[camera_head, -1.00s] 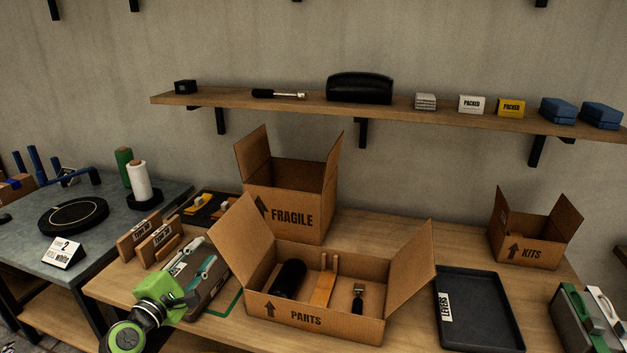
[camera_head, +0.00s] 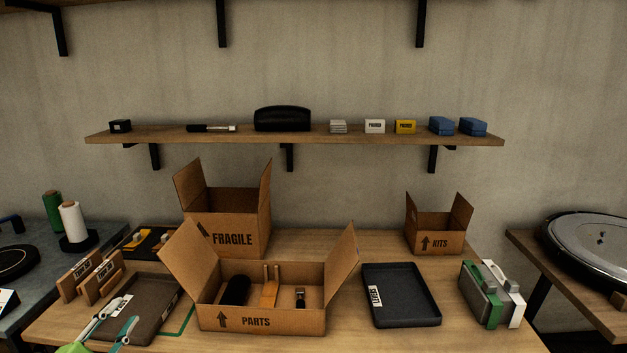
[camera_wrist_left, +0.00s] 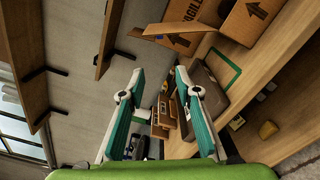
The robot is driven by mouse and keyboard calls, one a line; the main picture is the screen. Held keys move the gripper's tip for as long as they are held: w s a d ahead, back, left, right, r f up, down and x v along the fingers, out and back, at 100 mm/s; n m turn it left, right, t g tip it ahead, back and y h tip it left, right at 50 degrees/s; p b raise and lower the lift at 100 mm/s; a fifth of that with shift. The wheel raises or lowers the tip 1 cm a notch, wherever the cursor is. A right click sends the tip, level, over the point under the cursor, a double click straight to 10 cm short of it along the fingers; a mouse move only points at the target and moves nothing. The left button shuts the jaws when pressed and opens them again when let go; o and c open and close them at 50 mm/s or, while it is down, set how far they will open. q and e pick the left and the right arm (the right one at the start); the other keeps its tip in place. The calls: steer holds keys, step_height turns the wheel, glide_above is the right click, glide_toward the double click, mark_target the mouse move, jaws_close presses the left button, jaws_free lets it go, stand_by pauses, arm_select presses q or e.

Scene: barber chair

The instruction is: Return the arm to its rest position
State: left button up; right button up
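My left gripper (camera_head: 128,310) is at the lower left edge of the head view, its two teal and white fingers spread with nothing between them. In the left wrist view (camera_wrist_left: 159,76) the fingers are also wide apart and empty. In the head view the fingers overlap the near left part of the brown tray (camera_head: 150,300); I cannot tell how high above it they are. The PARTS box (camera_head: 285,322), holding a black cylinder (camera_head: 236,290), a wooden piece (camera_head: 269,291) and a small dark tool (camera_head: 300,297), stands to the right. My right gripper is out of view.
The FRAGILE box (camera_head: 240,224) stands behind the PARTS box. A black LEVERS tray (camera_head: 410,305), a KITS box (camera_head: 441,240) and green and white cases (camera_head: 485,300) are on the right. A wall shelf (camera_head: 300,136) runs above the table.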

arm_select(q)
steer(key=s+d+f+m+g, duration=0.1)
steer(key=s+f+m+g, duration=0.1)
steer(key=f, duration=0.9)
steer(key=s+d+f+m+g, duration=0.1)
steer(key=f+m+g, duration=0.15)
steer(key=f, duration=0.85)
steer(key=s+d+f+m+g, duration=0.25)
steer(key=s+f, duration=0.45)
steer(key=f, duration=0.4)
steer(key=s+d+f+m+g, duration=0.2)
steer(key=s+d+f+m, duration=0.15)
steer(key=s+f, duration=0.45)
steer(key=s+d+f+m+g, duration=0.2)
steer(key=s+f+m, duration=0.3)
steer(key=s, duration=0.6)
steer(key=s+d+f+m+g, duration=0.3)
steer(key=s+f, duration=0.6)
steer(key=s, duration=0.3)
steer(key=s+d+f+m+g, duration=0.3)
steer(key=s+d+f+m, duration=0.2)
steer(key=s, duration=0.7)
step_height(320, 180, down, 2)
steer(key=shift+f+m+y, duration=0.25)
steer(key=shift+m+y, duration=0.05)
steer(key=shift+m, duration=0.75)
